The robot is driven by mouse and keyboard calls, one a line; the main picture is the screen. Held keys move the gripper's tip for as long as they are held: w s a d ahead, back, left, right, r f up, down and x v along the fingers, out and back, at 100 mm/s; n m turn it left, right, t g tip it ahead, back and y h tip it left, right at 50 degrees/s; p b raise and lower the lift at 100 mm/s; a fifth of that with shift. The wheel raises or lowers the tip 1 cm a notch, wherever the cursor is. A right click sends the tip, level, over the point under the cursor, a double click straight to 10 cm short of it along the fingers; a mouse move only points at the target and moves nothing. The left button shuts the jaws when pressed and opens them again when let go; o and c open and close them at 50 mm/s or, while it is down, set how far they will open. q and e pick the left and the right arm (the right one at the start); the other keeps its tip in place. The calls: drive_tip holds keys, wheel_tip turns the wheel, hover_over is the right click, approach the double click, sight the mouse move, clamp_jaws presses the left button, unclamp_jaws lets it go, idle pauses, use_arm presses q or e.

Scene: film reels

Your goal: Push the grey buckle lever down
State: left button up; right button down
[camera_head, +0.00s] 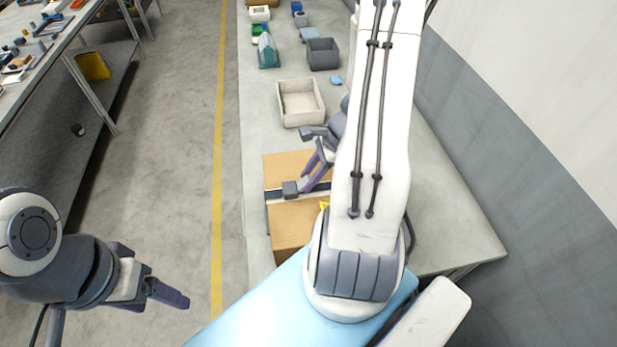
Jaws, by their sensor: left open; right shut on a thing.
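A cardboard box (285,165) sits on the grey table with a dark strap (274,194) across its top. A grey buckle (291,189) sits on the strap near the box's left part; its lever is hard to tell apart from my gripper. My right gripper (309,178), with purple-edged fingers, reaches down from above right to the buckle and is shut on it. The white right arm hides the right part of the box. My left gripper (160,294) is open and empty over the floor at lower left, away from the box.
An empty cream tray (302,122) stands just behind the box. A dark grey bin (322,62), a teal holder (268,52) and small items stand further back. The table's right side is bare up to the wall. A cluttered workbench (30,75) stands across the aisle.

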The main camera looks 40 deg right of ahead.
drive_tip(key=y+b, duration=0.1)
drive_tip(key=d+f+t+y+b, duration=0.1)
drive_tip(key=shift+s+f+t+y+b, duration=0.15)
drive_tip(key=shift+s+t+y+b, duration=0.05)
drive_tip(key=shift+t+y+b, duration=0.15)
drive_tip(key=shift+s+d+f+t+y+b, duration=0.1)
drive_tip(key=shift+f+t+y+b, duration=0.05)
drive_tip(key=shift+t+y+b, duration=0.4)
drive_tip(key=shift+s+d+f+t+y+b, duration=0.1)
drive_tip(key=shift+f+t+y+b, duration=0.1)
drive_tip(key=shift+y+b, duration=0.3)
drive_tip(key=shift+c, duration=2.4)
unclamp_jaws()
drive_tip(key=b+v, duration=0.1)
drive_tip(key=v, duration=0.9)
drive_tip(key=shift+d+b, duration=0.3)
drive_tip(key=shift+b, duration=0.1)
drive_tip(key=shift+s+a+y, duration=0.1)
drive_tip(key=shift+y, duration=0.2)
